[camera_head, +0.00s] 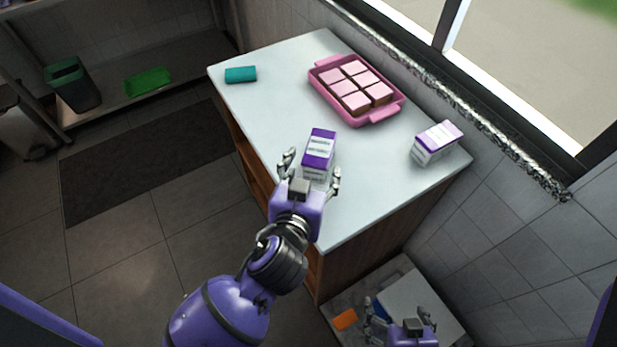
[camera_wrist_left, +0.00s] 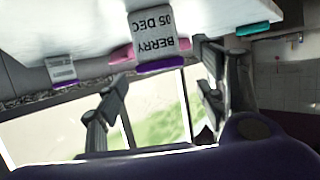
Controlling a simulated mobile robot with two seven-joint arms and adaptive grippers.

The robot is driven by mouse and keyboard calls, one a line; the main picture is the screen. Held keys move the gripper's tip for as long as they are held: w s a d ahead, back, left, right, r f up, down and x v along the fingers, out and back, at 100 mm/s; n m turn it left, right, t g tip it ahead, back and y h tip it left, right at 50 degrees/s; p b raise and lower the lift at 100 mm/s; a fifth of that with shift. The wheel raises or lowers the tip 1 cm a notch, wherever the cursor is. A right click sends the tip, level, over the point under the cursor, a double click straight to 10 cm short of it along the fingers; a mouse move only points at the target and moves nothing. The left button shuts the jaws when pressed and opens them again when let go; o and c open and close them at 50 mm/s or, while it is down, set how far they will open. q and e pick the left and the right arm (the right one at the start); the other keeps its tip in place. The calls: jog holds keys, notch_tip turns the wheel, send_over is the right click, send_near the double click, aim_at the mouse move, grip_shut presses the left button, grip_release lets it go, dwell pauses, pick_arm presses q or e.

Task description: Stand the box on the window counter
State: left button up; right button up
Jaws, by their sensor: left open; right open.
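A purple and white box (camera_head: 320,146) is on the white-topped counter (camera_head: 270,119) under the window. My left gripper (camera_head: 312,170) is open, with its fingers on either side of the box's near end. I cannot tell whether they touch it. In the left wrist view the box (camera_wrist_left: 155,32) shows dark print, "BERRY" and "05 DEC", ahead of the open left gripper (camera_wrist_left: 160,68). A second purple and white box (camera_head: 435,144) is at the counter's right, by the wall. My right gripper (camera_head: 395,310) is open and empty, low at the bottom of the head view.
A pink tray (camera_head: 388,112) with several pink-topped squares is at the counter's back. A teal cylinder (camera_head: 240,74) lies near the left edge. An orange item (camera_head: 345,319) is on a lower surface near my right gripper. Free counter lies between the boxes.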

pick_arm(q)
jog(key=shift+v, duration=1.9)
